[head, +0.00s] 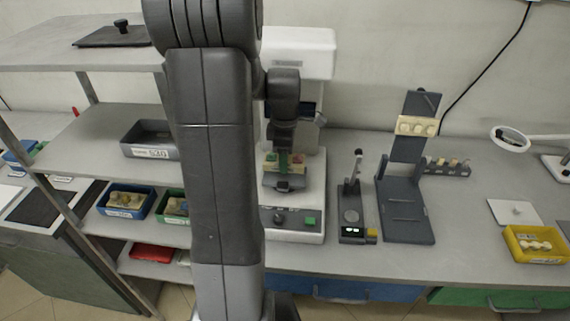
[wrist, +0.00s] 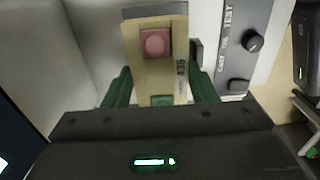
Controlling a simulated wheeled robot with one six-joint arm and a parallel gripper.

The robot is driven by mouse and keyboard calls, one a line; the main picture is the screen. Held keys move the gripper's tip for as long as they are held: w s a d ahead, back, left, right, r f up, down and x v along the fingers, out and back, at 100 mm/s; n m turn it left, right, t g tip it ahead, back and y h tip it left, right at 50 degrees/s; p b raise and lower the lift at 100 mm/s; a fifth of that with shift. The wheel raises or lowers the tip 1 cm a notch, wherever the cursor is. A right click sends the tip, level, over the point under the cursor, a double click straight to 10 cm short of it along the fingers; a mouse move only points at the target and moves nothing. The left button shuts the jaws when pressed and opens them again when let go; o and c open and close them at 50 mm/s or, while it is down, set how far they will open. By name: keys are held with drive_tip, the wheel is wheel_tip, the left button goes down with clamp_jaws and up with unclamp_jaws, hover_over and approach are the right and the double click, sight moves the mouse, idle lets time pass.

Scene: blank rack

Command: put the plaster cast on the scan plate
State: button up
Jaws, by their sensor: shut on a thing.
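My gripper (head: 284,158) is in front of the white machine (head: 300,55), over its dark grey stage (head: 285,183). In the wrist view its green fingers (wrist: 160,92) are shut on a tan block (wrist: 163,75) with a red square, a green square and a mark like "435". I cannot tell whether this block is the plaster cast. The far end of the block is close to a grey edge; contact is unclear. No plate is clearly labelled as the scan plate. A small dark device (head: 353,234) with a round disc stands right of the machine.
A dark stand (head: 405,215) holds a cream piece (head: 417,126). A yellow tray (head: 535,243) with cream lumps and a white plate (head: 514,212) are at right. Shelves with a grey bin (head: 150,151) and a blue bin (head: 126,214) are at left. My arm hides the middle left.

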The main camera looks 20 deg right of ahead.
wheel_tip(320, 180, down, 3)
drive_tip(key=shift+r, duration=0.1)
drive_tip(key=shift+w+f, duration=0.15)
drive_tip(key=shift+f, duration=0.1)
drive_tip(key=shift+d+f, duration=0.1)
drive_tip(key=shift+f, duration=0.2)
drive_tip(key=o, duration=0.8)
drive_tip(key=shift+r, duration=0.15)
wheel_tip(320, 180, up, 12)
drive_tip(key=shift+r, duration=0.1)
